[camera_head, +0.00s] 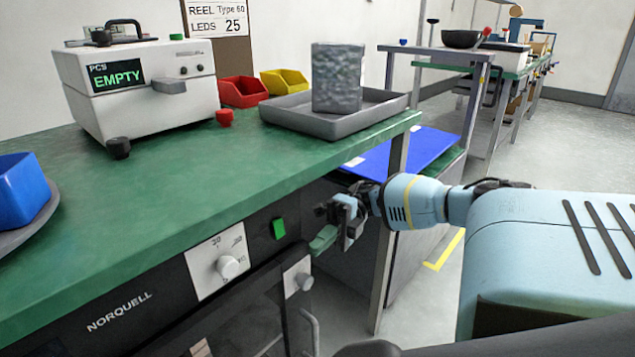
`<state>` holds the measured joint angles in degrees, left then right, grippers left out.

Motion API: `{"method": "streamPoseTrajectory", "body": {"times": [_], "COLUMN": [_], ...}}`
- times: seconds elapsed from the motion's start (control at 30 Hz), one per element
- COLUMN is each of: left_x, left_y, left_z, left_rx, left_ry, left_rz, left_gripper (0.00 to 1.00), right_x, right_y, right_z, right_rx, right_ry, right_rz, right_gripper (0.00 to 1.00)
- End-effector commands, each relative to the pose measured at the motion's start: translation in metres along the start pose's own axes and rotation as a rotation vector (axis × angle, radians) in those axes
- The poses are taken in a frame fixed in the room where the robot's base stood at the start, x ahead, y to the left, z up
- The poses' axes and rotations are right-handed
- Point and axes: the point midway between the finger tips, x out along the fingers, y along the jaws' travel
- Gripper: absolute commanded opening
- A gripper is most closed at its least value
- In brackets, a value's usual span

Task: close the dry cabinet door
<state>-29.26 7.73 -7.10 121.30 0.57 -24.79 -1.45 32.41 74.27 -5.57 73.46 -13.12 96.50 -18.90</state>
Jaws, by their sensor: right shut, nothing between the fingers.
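My right gripper (332,228) is shut and empty, just right of the panel's right end, below the bench edge. My left gripper is not in view.
On the green bench (200,180) stand a white device reading EMPTY (135,85), a grey tray (385,106) with a grey block (338,78), red (243,92) and yellow (284,82) bins and a blue bin (22,190). Bench leg (385,285) stands near my right arm.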

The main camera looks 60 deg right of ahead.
Motion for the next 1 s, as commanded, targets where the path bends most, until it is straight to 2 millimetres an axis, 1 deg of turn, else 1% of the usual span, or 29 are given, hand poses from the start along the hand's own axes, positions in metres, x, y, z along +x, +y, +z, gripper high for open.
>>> {"method": "streamPoseTrajectory", "body": {"times": [0.03, 0.57, 0.67, 0.77, 1.0], "left_x": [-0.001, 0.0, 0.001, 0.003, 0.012], "left_y": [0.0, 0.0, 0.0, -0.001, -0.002], "left_z": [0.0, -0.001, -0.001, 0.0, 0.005], "left_rx": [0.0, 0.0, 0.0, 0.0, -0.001], "left_ry": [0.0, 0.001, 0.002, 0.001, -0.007], "left_rz": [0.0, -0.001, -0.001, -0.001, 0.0], "left_gripper": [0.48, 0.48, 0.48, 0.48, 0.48], "right_x": [-0.004, -0.005, -0.009, -0.019, -0.054], "right_y": [0.007, 0.008, 0.008, 0.007, 0.004], "right_z": [0.011, 0.011, 0.011, 0.009, 0.001], "right_rx": [-0.019, -0.022, -0.022, -0.022, -0.014], "right_ry": [-0.047, -0.045, -0.044, -0.04, -0.018], "right_rz": [0.0, -0.002, -0.002, -0.003, -0.002], "right_gripper": [0.0, 0.0, 0.0, 0.0, 0.0]}}
